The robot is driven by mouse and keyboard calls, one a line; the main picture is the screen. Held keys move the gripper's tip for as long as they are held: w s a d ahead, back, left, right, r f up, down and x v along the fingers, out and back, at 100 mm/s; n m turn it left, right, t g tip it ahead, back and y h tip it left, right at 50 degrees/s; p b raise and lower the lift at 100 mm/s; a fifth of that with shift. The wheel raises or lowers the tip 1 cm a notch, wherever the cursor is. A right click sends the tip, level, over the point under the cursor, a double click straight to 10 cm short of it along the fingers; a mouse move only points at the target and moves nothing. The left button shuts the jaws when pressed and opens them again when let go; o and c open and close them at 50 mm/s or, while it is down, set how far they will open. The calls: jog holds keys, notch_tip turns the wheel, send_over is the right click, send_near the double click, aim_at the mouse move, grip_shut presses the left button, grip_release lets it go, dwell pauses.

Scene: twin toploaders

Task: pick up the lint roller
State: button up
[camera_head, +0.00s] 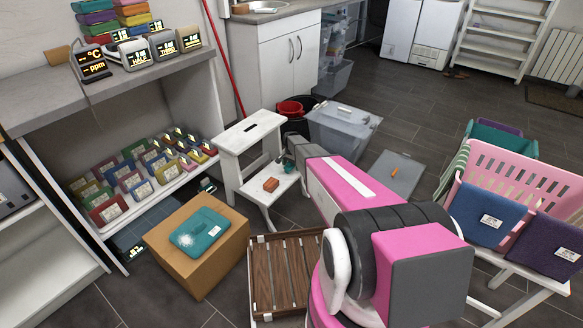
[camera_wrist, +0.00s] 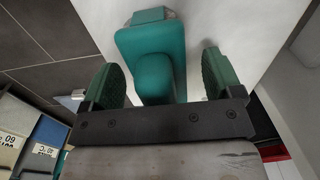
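A teal object with a broad block and a rounded, handle-like part, which looks to be the lint roller (camera_wrist: 152,45), is on a white surface in the wrist view. My gripper (camera_wrist: 160,76) is open, with one dark green finger pad on each side of the teal object's rounded part. Gaps show between the pads and the object, so it is not clasped. In the head view my gripper (camera_head: 289,163) is small and partly hidden by my arm, over the lower step of the white step stool (camera_head: 252,150). The roller cannot be made out clearly there.
A brown-orange block (camera_head: 271,184) lies on the stool's lower step. A cardboard box (camera_head: 205,255) with a teal item on top and a slatted wooden crate (camera_head: 285,270) stand in front. A grey lidded bin (camera_head: 342,125) is behind; a pink basket (camera_head: 510,175) is right.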

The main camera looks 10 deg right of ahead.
jog(key=c, duration=1)
jog(key=shift+r, duration=0.15)
jog(key=shift+r, duration=0.8)
notch_tip(320, 180, up, 2)
jog(key=shift+r, duration=0.2)
jog(key=s+d+r, duration=0.4)
jog(key=s+r, duration=0.2)
jog(key=s, duration=0.5)
jog(key=shift+r, duration=0.4)
jog(key=shift+d, duration=0.1)
